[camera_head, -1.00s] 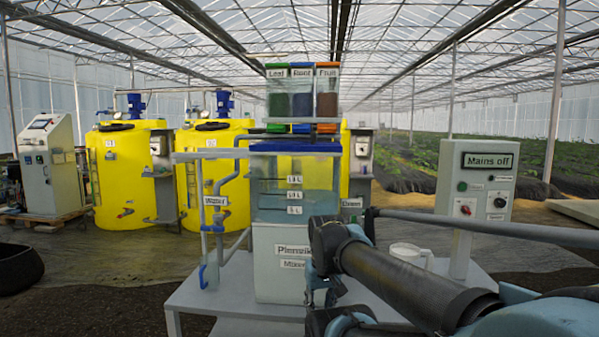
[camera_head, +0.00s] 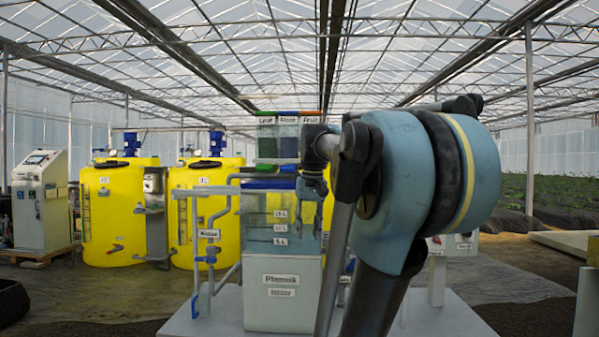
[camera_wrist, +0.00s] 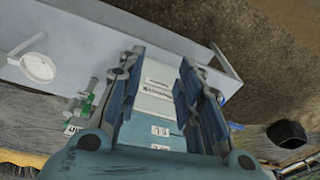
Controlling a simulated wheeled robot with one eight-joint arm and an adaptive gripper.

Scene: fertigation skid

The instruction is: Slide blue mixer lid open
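The mixer (camera_head: 283,290) is a clear tank with volume marks on a white labelled base. Its blue lid (camera_head: 266,184) lies flat across the tank top; its right end is hidden behind my arm. My gripper (camera_head: 316,188) is small and partly covered in the head view, by the tank's upper right. In the wrist view my gripper (camera_wrist: 160,62) is open, its two dark blue fingers apart with nothing held. The mixer's labelled front (camera_wrist: 158,105) shows between and beyond the fingers. I cannot tell whether the fingers touch the lid.
Clear bins with green, blue and orange tops (camera_head: 288,135) stand above and behind the lid. Pipes with a blue valve (camera_head: 210,256) run left of the tank. Yellow tanks (camera_head: 120,210) stand behind.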

